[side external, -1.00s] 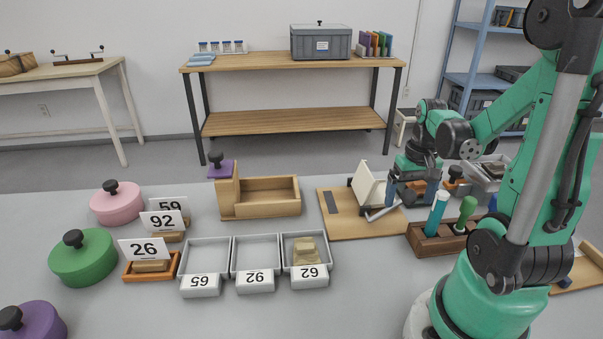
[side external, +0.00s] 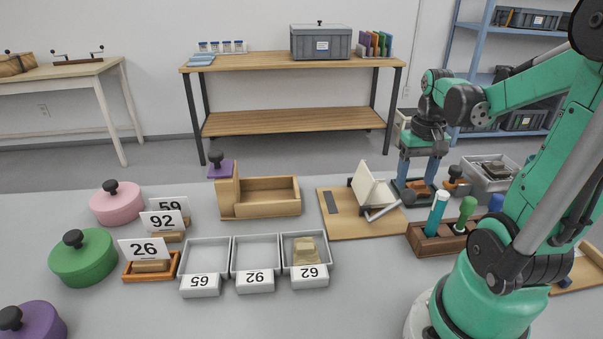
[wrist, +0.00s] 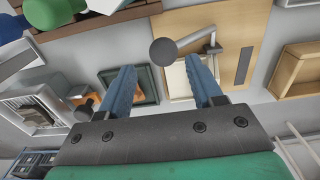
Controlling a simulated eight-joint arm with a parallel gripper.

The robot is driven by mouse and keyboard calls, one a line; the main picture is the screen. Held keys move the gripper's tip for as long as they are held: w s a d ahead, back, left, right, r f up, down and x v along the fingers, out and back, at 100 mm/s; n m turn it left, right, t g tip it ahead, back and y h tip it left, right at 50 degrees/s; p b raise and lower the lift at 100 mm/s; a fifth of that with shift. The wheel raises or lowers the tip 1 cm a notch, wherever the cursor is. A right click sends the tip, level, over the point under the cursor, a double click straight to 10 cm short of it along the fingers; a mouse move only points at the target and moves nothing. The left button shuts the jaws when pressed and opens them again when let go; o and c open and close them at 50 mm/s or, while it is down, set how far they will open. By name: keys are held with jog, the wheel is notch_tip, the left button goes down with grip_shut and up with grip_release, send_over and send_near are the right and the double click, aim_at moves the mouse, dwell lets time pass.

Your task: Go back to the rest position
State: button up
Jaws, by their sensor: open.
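My gripper (side external: 416,176) is open, its two blue fingers pointing down with nothing between them. In the wrist view the gripper (wrist: 160,68) also shows its fingers well apart. It hangs above the back right of the table, over a small dark tray (wrist: 146,73) with an orange-brown piece (wrist: 152,92) in it. The piece also shows in the side view (side external: 419,187), partly behind the fingers. A wooden board (side external: 340,222) with a tilted cream plate (side external: 372,188) stands just left of the gripper.
A wooden rack (side external: 425,240) with coloured handles stands in front of the gripper. A black-knobbed block (side external: 457,186) and a grey bin (side external: 490,181) are to its right. Labelled grey trays (side external: 205,256), a wooden box (side external: 268,207) and round lids (side external: 84,262) lie left. Space above is clear.

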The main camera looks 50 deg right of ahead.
jog(key=w+a+r+n+t, duration=0.2)
jog(key=w+a+n+t, duration=0.1)
jog(key=a, duration=0.6)
jog(key=w+a+r+n+t, duration=0.2)
jog(key=w+a+n+t, duration=0.2)
jog(key=a, duration=0.6)
jog(key=w+n, duration=0.2)
jog(key=shift+w+a, duration=0.2)
jog(key=shift+w, duration=0.2)
